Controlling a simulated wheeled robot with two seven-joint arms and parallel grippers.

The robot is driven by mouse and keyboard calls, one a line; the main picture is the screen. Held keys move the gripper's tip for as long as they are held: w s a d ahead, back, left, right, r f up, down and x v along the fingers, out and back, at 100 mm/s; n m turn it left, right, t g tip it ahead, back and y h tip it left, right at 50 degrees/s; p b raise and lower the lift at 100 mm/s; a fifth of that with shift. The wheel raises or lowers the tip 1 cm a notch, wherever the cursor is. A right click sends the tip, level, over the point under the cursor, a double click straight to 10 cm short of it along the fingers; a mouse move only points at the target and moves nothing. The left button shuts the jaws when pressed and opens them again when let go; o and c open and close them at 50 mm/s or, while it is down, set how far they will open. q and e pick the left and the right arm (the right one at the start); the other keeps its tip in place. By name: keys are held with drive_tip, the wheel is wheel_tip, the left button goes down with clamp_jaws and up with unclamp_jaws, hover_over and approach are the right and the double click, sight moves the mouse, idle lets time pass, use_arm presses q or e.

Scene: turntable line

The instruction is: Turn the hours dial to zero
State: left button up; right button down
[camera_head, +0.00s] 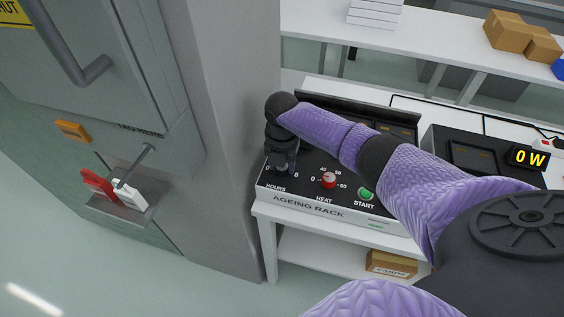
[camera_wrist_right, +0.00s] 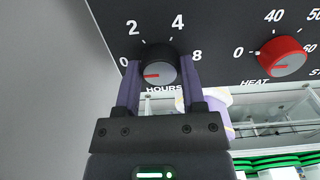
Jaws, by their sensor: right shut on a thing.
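The hours dial (camera_wrist_right: 158,66) is a dark round knob with a grey face and a short red mark. In the right wrist view the red mark points left, toward the side of the printed 0 and slightly below it. The scale around it reads 0, 2, 4 and 8. My right gripper (camera_wrist_right: 160,80) is shut on the dial, one finger on each side. In the head view my right gripper (camera_head: 282,160) reaches down to the HOURS spot on the ageing rack panel (camera_head: 295,208) and mostly hides the dial. My left gripper is not in view.
The red heat dial (camera_head: 328,180) and green start button (camera_head: 367,194) sit right of the hours dial. A grey cabinet wall (camera_head: 225,120) stands close on the left. A box showing 0 W (camera_head: 528,158) is at the right. A carton (camera_head: 390,264) lies on the lower shelf.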

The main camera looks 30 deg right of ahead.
drive_tip(key=shift+c, duration=0.9)
unclamp_jaws()
drive_tip(key=shift+r, duration=0.1)
wheel_tip(320, 180, up, 10)
drive_tip(key=p, duration=0.3)
